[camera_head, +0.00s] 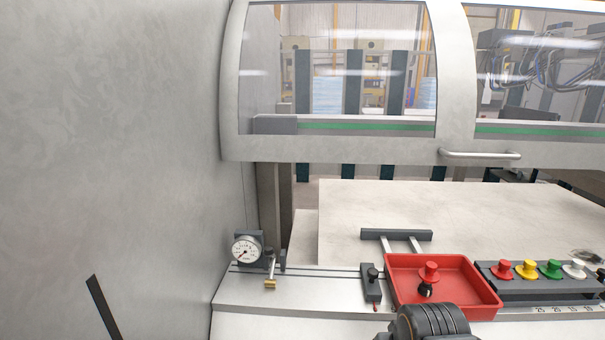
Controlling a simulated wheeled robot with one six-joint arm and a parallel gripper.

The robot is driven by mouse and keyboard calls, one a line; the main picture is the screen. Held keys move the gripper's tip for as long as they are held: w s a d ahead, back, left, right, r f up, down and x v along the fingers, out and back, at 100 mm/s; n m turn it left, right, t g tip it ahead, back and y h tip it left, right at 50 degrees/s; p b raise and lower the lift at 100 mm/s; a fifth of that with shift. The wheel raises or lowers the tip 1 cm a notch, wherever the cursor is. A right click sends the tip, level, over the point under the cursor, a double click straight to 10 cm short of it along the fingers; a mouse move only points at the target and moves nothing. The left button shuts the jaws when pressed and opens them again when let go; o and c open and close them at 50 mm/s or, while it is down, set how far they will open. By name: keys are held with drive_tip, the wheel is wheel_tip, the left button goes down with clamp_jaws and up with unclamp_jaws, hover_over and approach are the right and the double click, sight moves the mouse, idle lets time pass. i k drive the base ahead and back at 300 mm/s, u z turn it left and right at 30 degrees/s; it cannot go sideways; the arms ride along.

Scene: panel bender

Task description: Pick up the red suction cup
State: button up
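A red suction cup (429,271) is in the red tray (463,304), with a small black rounded part directly below it. I cannot tell whether that part belongs to the cup. Another red suction cup (503,270) stands at the left end of a dark rack (541,290) to the right of the tray. A dark, ribbed, rounded part, probably of my arm, shows at the bottom edge in front of the tray. My gripper's fingers are not visible, so their opening and any contact with the cups are hidden.
Yellow (526,270), green (550,270) and white (574,270) cups stand in the rack. A dial gauge (246,250) is at the left. A black-knobbed block (372,285) adjoins the tray. A windowed guard (340,150) hangs above. The light plate (480,215) behind is mostly clear.

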sight(502, 272)
drive_tip(key=z, duration=0.05)
drive_tip(key=k, duration=1.35)
drive_tip(key=z, duration=0.75)
drive_tip(key=i, duration=0.6)
drive_tip(key=z, duration=0.7)
drive_tip(key=i, duration=0.85)
drive_tip(key=u, duration=0.3)
